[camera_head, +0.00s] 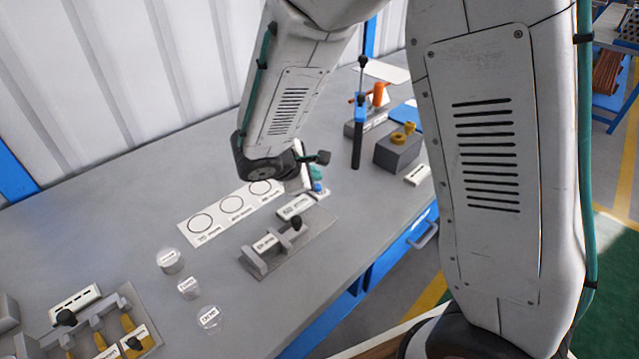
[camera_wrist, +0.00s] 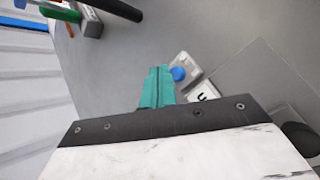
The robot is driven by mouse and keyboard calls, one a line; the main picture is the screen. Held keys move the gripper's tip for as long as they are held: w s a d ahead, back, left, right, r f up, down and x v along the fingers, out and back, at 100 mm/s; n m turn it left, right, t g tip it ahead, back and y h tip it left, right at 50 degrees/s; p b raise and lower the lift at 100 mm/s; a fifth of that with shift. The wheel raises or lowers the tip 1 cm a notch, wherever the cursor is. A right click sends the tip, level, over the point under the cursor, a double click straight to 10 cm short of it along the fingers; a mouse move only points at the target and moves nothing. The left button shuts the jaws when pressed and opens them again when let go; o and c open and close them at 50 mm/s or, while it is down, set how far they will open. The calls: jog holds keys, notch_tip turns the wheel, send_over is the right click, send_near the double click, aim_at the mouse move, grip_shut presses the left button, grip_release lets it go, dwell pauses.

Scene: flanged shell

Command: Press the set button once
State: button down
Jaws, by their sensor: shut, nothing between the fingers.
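A round blue button (camera_wrist: 178,73) sits on a small pale housing (camera_wrist: 188,66) in the wrist view. In the head view the blue button (camera_head: 317,187) shows just below my fingertips, near the front edge of the bench. I cannot read any word that marks it as the set button. My gripper (camera_wrist: 158,70) has teal fingers, shut and empty. In the wrist view they are just left of the button, with a small gap in the picture; their height above it is hard to tell. In the head view my gripper (camera_head: 316,174) is partly hidden by my wrist.
A grey plate fixture (camera_head: 290,247) with a black knob stands close by. A white card with circles (camera_head: 215,215) lies behind it. A grey block with brass rings (camera_head: 398,150) and a blue-and-black upright tool (camera_head: 358,130) stand to the right. Small clear-sided cylinders (camera_head: 170,261) are at left.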

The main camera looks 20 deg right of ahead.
jog(key=shift+r, duration=0.1)
notch_tip(320, 180, up, 5)
jog(key=shift+f, duration=0.1)
dwell(0.5)
dwell(0.4)
